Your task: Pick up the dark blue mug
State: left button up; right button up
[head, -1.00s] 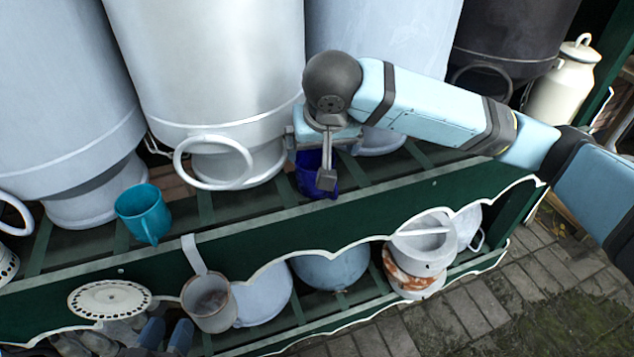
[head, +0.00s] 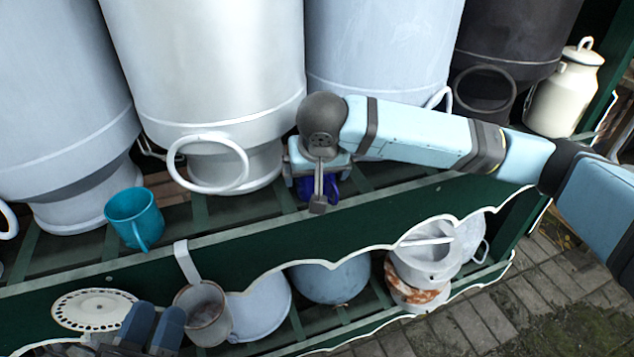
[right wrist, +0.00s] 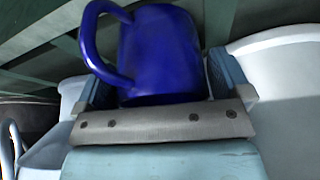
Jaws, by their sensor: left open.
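The dark blue mug (head: 333,184) stands on the slatted upper shelf, mostly hidden under my right gripper (head: 319,192) in the head view. In the right wrist view the mug (right wrist: 165,55) fills the space between the two blue fingers, with its handle to the left. The fingers lie along both sides of the mug, and I cannot tell whether they press on it. My left gripper (head: 153,328) is at the bottom left edge of the head view, open, away from the mug.
A teal mug (head: 134,218) stands to the left on the same shelf. Large metal churns (head: 205,70) stand close behind. Paving (head: 470,325) is clear at lower right.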

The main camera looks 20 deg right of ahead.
jog(key=c, duration=0.7)
jog(key=shift+r, duration=0.1)
